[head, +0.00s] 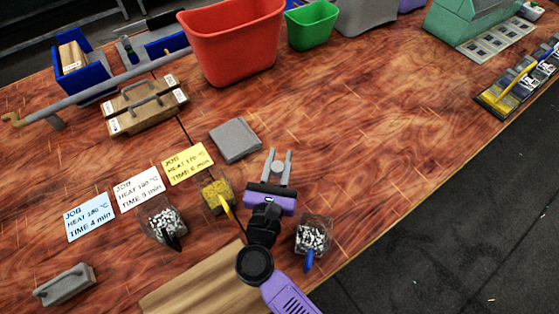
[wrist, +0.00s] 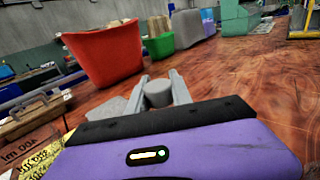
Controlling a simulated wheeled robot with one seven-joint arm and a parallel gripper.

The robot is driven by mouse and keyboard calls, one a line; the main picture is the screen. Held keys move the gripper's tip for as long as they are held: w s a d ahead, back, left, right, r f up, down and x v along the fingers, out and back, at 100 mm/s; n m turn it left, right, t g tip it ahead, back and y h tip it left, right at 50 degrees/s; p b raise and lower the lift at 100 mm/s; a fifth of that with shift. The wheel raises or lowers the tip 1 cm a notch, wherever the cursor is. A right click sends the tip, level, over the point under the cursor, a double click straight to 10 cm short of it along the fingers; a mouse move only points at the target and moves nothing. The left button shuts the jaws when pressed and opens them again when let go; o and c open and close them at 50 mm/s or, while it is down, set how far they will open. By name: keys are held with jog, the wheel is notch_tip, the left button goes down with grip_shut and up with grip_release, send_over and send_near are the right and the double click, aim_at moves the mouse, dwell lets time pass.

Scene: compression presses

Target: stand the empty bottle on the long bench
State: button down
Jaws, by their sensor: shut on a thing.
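My gripper (head: 275,158) is over the near part of the long wooden bench (head: 385,125), its fingers pointing away from me. In the wrist view my gripper (wrist: 161,80) is shut on a small grey round-topped thing (wrist: 158,92), which I take to be the empty bottle. It looks upright between the two grey fingers. Its lower part is hidden behind the gripper body, so I cannot tell whether its base touches the bench. In the head view it barely shows between the fingers.
A grey pad (head: 235,140) lies left of the fingers. Bins of yellow (head: 217,195) and black-and-white pellets (head: 313,235) flank my wrist. A red tub (head: 232,45) and green bin (head: 312,25) stand at the back.

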jog(key=shift+f, duration=0.5)
jog(key=shift+f, duration=0.1)
jog(key=shift+f, duration=0.15)
jog(key=c, duration=1.1)
grip_release()
jog(key=shift+c, duration=0.2)
jog(key=shift+r, duration=0.2)
jog(key=shift+r, duration=0.15)
jog(key=s+a+b, duration=0.2)
jog(key=s, duration=0.9)
jog(key=shift+s, duration=0.4)
jog(key=shift+a, duration=0.15)
